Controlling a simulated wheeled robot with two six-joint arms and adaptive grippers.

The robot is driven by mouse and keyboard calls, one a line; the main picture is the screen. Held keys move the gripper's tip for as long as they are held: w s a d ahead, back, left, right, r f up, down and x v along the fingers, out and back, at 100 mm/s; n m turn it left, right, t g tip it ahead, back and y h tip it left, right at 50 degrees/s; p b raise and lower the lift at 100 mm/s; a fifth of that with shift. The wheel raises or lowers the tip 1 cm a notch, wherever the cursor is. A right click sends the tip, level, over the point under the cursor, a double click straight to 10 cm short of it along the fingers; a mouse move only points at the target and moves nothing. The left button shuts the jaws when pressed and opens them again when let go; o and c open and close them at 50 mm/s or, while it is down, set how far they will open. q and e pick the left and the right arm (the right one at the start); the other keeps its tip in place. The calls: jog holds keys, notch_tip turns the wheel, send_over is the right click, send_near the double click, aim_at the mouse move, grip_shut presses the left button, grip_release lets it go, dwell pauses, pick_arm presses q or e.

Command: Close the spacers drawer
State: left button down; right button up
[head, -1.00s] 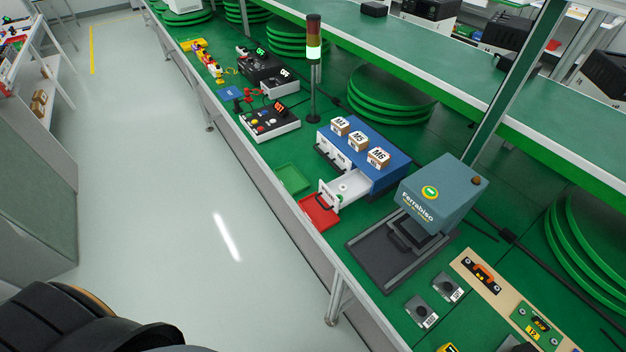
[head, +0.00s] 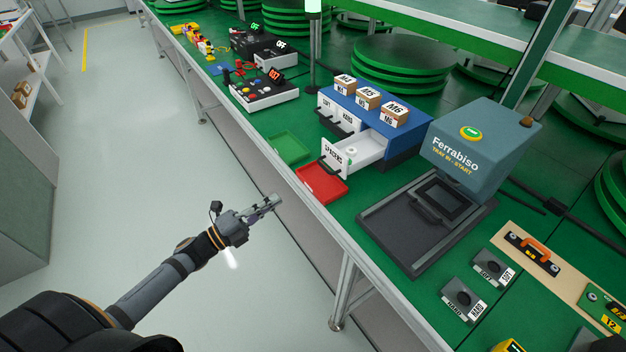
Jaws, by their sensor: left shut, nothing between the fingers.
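A blue drawer cabinet (head: 405,142) stands on the green bench. Its nearest drawer (head: 359,155) is white and pulled open toward the bench's front edge. Its front carries a label and a dark handle, and a small pale round item lies inside. I cannot read the label clearly. My right gripper is not in view.
A red tray (head: 322,188) lies by the open drawer's front, and a green tray (head: 287,147) lies left of it. The Ferrabiso machine (head: 478,150) stands to the right. Small boxes (head: 368,98) sit on the cabinet. The aisle floor is clear.

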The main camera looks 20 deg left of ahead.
pick_arm(q)
send_near(333, 165)
jog(key=shift+w+d+r+p, duration=0.25)
jog(key=shift+w+d+r, duration=0.15)
jog(key=shift+w, duration=0.1)
jog(key=shift+w+d+r+p, duration=0.25)
jog(key=shift+w+r, duration=0.1)
jog(key=shift+w, duration=0.2)
jog(key=shift+w+d, duration=0.3)
jog(key=shift+w, duration=0.05)
jog(key=x, duration=0.3)
jog(key=f+x, duration=0.1)
jog(key=x, duration=0.1)
jog(key=shift+d+r, duration=0.1)
